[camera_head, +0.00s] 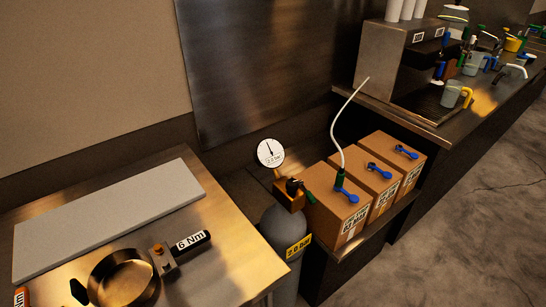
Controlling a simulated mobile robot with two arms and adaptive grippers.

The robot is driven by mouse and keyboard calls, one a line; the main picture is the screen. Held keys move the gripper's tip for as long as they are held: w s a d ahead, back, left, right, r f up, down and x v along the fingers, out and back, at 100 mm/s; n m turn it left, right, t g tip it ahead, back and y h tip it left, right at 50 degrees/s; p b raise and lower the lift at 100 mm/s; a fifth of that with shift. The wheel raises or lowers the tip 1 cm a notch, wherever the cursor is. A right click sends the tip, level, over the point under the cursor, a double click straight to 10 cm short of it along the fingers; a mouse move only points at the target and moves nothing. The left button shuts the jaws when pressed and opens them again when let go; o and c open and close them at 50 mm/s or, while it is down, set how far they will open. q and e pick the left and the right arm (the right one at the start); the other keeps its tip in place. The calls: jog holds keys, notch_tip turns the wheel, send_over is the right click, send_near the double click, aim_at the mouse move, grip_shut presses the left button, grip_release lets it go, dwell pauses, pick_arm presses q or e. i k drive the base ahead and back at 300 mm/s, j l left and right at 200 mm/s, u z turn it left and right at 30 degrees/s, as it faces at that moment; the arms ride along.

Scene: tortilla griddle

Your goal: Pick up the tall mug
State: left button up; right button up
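Several mugs stand on the counter at the upper right of the head view. A greyish see-through mug with a yellow handle (451,94) stands upright at the front of the coffee machine's drip area. Another pale grey mug (473,64) stands behind it, close to other small items. A clear or white item with a curved handle (513,72) lies further right. The mugs are small in the picture, and I cannot tell for sure which one is the tall mug. Neither of my grippers shows in this view.
The coffee machine (385,62) stands on the dark-sided counter, with white cups (395,10) on top. Cardboard boxes (338,210) with blue taps sit on a low shelf beside a grey gas cylinder (284,229). A steel table (218,240) holds a pan (122,281). Floor (470,220) at right is clear.

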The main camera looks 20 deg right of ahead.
aim_at(453, 90)
jog(key=z, duration=1.7)
jog(key=i+l+u, duration=0.1)
jog(key=u, duration=0.3)
jog(key=i+l+u, duration=0.15)
jog(key=u, duration=0.25)
jog(key=i+l+u, duration=0.15)
jog(key=u, duration=0.25)
